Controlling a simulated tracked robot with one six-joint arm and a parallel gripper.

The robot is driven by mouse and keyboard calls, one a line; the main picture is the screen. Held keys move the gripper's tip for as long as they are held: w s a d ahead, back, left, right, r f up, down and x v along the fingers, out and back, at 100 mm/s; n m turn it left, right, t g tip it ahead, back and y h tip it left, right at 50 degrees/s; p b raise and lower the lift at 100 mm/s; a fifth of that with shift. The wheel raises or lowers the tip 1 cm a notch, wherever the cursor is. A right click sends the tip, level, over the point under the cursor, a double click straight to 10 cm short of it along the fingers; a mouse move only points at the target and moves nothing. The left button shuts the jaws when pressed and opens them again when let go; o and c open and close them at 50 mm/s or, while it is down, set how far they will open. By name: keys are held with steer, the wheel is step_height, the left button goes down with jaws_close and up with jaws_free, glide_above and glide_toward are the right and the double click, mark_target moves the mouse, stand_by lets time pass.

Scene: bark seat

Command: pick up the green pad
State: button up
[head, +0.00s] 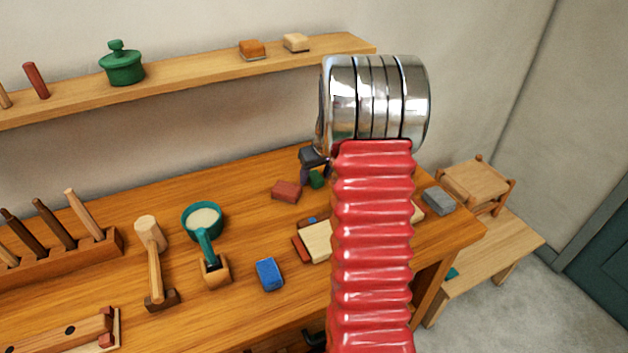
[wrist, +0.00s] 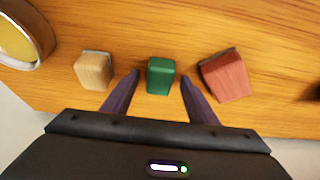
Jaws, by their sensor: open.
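The green pad (wrist: 160,76) is a small block on the wooden bench top. In the wrist view it sits between the tips of my two dark fingers, with a gap on each side. My gripper (wrist: 160,79) is open and empty. In the head view the green pad (head: 317,180) shows just below my dark gripper (head: 314,170), partly covered by it and by my arm. Whether the fingers reach down to the pad's level I cannot tell.
In the wrist view a beige block (wrist: 94,71) lies to the left and a red block (wrist: 226,76) to the right, both close to my fingers. A blue block (head: 269,274), a teal pan (head: 202,222) and a mallet (head: 150,240) are further left. A shelf (head: 190,72) runs behind.

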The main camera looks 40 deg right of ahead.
steer(key=shift+c, duration=0.7)
steer(key=c, duration=1)
